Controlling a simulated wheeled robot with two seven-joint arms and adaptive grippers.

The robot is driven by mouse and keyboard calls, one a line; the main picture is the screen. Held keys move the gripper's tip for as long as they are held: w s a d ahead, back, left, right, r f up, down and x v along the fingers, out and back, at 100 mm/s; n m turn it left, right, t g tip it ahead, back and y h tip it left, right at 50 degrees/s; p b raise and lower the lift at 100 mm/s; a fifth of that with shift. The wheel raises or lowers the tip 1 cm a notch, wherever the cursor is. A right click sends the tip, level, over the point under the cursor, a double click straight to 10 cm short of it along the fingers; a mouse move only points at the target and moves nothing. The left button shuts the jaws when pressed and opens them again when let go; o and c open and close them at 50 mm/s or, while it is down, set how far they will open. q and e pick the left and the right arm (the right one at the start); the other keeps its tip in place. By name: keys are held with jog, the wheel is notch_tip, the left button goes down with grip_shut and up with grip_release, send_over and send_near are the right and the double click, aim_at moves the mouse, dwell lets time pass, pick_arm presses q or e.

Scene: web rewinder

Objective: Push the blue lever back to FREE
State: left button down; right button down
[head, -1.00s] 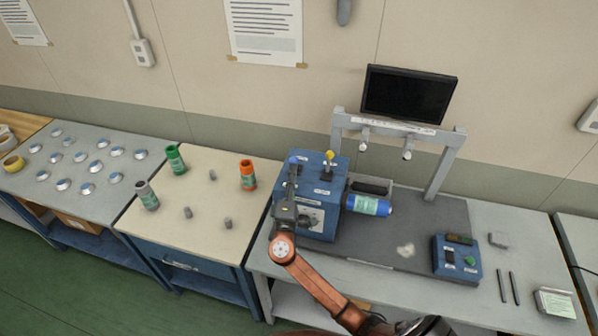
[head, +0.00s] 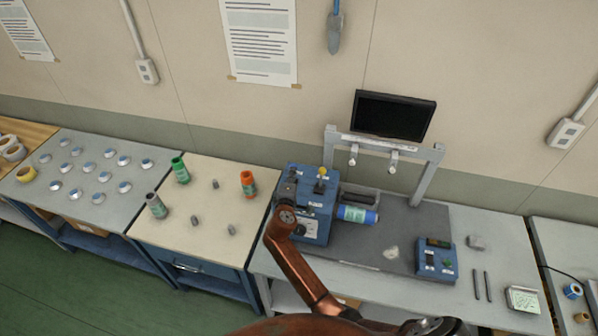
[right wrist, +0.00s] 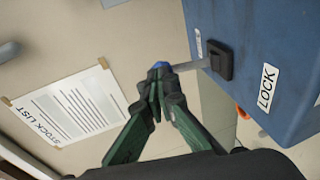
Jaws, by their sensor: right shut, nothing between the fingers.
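The blue lever (right wrist: 160,66) shows in the right wrist view as a blue knob on a grey shaft. The shaft comes out of a black slot plate in the blue machine box (right wrist: 265,35). A LOCK label (right wrist: 267,87) is on the box to the right of the slot; I cannot read a FREE label. My right gripper (right wrist: 160,82) is shut and empty, its fingertips right at the knob, touching or nearly so. In the head view my right gripper (head: 289,190) is at the left side of the machine box (head: 318,195), and the knob is hard to make out. My left gripper is out of view.
A yellow knob (head: 322,171) stands on top of the box. A blue roll (head: 357,214) sticks out from its right side. A monitor frame (head: 437,153) stands behind. A pale table (head: 200,245) with coloured canisters is to the left. A control box (head: 436,260) is to the right.

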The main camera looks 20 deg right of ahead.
jog(key=shift+w+d, duration=0.25)
jog(key=shift+w, duration=0.1)
jog(key=shift+w+d+r, duration=0.1)
jog(key=shift+w+d, duration=0.05)
jog(key=shift+w, duration=0.1)
dwell(0.4)
